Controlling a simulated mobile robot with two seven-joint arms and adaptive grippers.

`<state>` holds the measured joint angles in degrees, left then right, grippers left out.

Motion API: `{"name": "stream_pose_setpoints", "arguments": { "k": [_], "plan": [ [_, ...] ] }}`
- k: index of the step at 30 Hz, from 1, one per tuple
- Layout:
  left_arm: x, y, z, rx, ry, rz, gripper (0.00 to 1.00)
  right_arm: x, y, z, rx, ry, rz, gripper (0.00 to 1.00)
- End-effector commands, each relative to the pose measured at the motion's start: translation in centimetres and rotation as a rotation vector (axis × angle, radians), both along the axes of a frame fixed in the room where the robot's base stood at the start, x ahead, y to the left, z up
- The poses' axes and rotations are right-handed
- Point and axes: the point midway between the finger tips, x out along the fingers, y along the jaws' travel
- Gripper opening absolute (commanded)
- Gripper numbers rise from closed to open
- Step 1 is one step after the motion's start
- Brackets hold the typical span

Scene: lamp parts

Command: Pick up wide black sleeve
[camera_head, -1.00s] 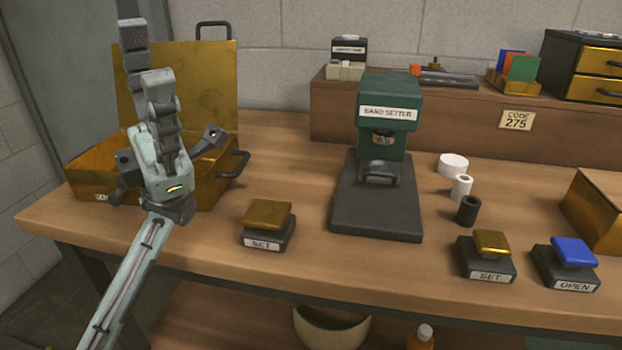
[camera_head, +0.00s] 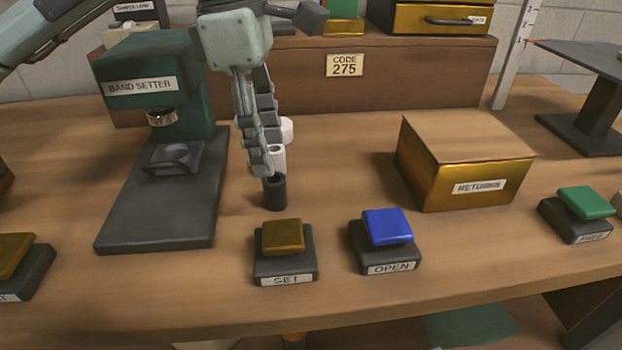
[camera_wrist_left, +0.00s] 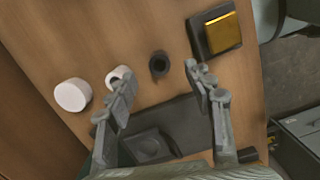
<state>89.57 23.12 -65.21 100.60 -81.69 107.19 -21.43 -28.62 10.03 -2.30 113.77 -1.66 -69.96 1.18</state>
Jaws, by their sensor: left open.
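The black sleeve (camera_head: 274,194) is a short hollow cylinder standing upright on the table, in front of the white sleeve. In the left wrist view the black sleeve (camera_wrist_left: 159,64) shows its dark open bore and stands roughly between the spread fingertips. My left gripper (camera_head: 262,168) points down over the sleeve row, open and empty. The left wrist view shows the gripper's two fingers (camera_wrist_left: 161,72) well apart. In the head view its fingers partly hide the white sleeve (camera_head: 278,156); I cannot tell whether they touch anything. My right gripper is out of view.
The band setter (camera_head: 150,100) stands left of the sleeves. A SET button (camera_head: 284,250) and a blue OPEN button (camera_head: 388,235) sit in front. A white cylinder (camera_wrist_left: 72,95) stands behind the sleeves. The RETURNS box (camera_head: 465,165) is right, with clear table between.

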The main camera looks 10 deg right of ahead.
Motion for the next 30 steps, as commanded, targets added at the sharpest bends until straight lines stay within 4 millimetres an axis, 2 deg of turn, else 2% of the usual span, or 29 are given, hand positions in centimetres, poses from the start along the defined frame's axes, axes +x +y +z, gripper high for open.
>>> {"name": "stream_pose_setpoints", "arguments": {
  "k": [11, 19, 26, 30],
  "plan": [
    [0.2, 0.0, -3.4, 0.018, -0.016, -0.002, 0.52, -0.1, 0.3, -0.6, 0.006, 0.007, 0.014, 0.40],
    [0.0, -0.5, -7.2, 0.016, -0.015, -0.002, 0.52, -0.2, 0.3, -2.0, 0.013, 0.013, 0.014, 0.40],
    [0.0, -0.5, -7.6, 0.014, -0.016, 0.000, 0.52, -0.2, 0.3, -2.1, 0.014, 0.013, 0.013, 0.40],
    [0.0, -0.5, -7.6, 0.014, -0.016, 0.000, 0.36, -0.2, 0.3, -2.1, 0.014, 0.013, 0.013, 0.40]
  ]
}}
